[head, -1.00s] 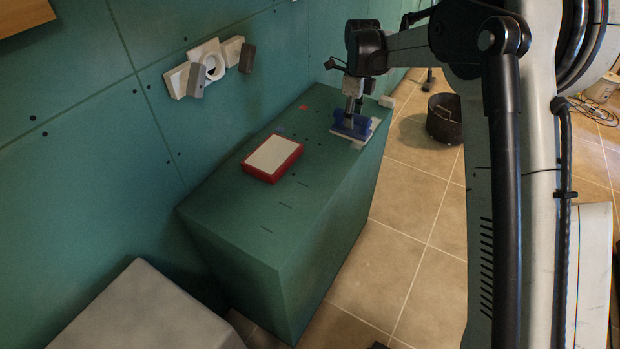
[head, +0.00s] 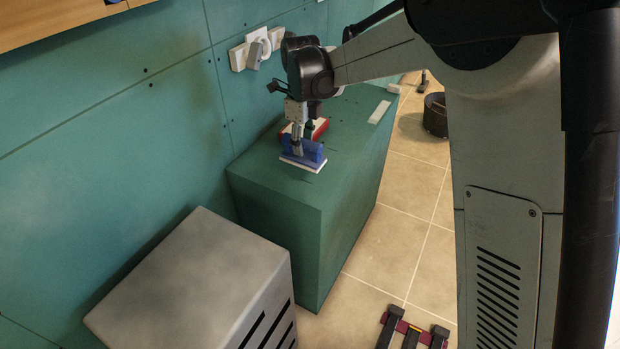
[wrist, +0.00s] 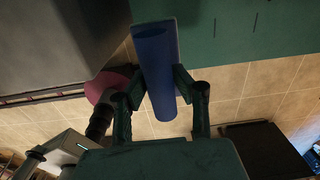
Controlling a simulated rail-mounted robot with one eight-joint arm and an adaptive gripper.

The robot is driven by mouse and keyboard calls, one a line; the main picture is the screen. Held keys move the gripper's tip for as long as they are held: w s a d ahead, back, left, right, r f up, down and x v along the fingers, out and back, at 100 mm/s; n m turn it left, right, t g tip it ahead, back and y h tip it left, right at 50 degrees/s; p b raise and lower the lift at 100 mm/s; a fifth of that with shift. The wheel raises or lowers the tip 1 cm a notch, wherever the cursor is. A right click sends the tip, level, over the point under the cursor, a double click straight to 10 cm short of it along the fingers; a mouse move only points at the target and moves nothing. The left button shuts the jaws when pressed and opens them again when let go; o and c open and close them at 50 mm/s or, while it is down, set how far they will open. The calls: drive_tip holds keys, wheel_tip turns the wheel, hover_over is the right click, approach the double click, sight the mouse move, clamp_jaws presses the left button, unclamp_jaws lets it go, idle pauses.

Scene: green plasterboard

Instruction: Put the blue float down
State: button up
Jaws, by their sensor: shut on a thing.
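The blue float (head: 313,153) has a blue grip on a thin pale plate. My gripper (head: 297,146) is shut on its blue grip. In the head view the float is low over the near left part of the green block's top (head: 283,192); I cannot tell whether its plate touches the surface. In the wrist view the blue float (wrist: 155,60) runs lengthwise between both fingers (wrist: 157,88), with floor tiles and the block's edge behind it.
A red-rimmed box (head: 321,127) lies just behind the float, partly hidden by my gripper. A pale strip (head: 379,112) lies at the block's far right. A grey cabinet (head: 200,275) stands in front. White fittings (head: 258,50) stick out from the green wall.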

drive_tip(key=shift+s+f, duration=0.1)
drive_tip(key=shift+w+d+f, duration=0.85)
drive_tip(key=shift+w+f, duration=0.85)
drive_tip(key=shift+f, duration=0.1)
drive_tip(key=shift+w+d+f, duration=0.8)
drive_tip(key=shift+w+f, duration=0.85)
drive_tip(key=shift+f, duration=0.2)
drive_tip(key=shift+w+d+f, duration=0.85)
drive_tip(key=shift+w+f, duration=0.85)
drive_tip(key=shift+f, duration=0.1)
drive_tip(key=shift+f, duration=0.15)
drive_tip(key=o, duration=1.1)
wheel_tip(320, 180, up, 12)
drive_tip(key=shift+r, duration=0.25)
